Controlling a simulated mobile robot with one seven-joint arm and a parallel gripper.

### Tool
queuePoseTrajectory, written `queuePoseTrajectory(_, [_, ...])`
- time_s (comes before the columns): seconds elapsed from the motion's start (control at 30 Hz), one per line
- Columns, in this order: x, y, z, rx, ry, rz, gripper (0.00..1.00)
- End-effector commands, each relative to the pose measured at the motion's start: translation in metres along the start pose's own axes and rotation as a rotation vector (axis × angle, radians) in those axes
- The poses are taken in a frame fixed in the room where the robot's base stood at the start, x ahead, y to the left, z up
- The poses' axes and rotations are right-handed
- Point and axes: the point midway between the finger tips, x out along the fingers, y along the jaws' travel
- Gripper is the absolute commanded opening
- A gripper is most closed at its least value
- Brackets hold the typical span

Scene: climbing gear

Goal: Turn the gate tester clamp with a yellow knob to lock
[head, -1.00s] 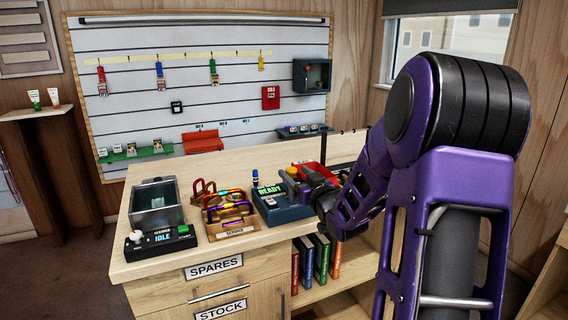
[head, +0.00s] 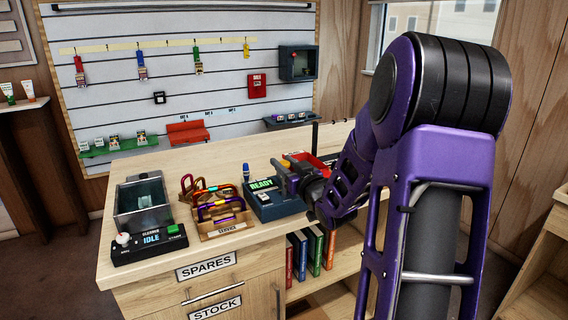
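The gate tester is a dark blue box (head: 282,209) on the bench, with a lit screen (head: 263,185) reading READY in green. My gripper (head: 287,178) is at the tester's back right, reaching in from the right, small and dark in the head view. A small yellow-orange patch (head: 282,183) shows at its fingertips; I cannot tell whether it is the clamp's knob or part of the gripper. The clamp is mostly hidden, and its turn position cannot be read. Whether the fingers are closed on anything is too small to tell.
A cleaner unit (head: 150,238) reading IDLE stands at the bench's left. A wooden tray (head: 222,230) of coloured carabiners sits between it and the tester. A blue-capped bottle (head: 246,172) stands behind the tester. A red bin (head: 318,164) is behind my gripper.

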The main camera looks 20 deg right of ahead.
Motion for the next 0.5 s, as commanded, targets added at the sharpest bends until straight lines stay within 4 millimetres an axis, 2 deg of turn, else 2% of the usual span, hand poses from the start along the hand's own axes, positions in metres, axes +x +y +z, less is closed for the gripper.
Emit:
queuePoseTrajectory(0.03, [0.0001,0.0000,-0.0001,0.000,0.000,0.000,0.24])
queuePoseTrajectory(0.17, [0.0001,0.0000,-0.0002,0.000,0.000,0.000,0.01])
queuePoseTrajectory(0.5, [0.0002,-0.0001,-0.0004,0.000,0.001,0.000,0.00])
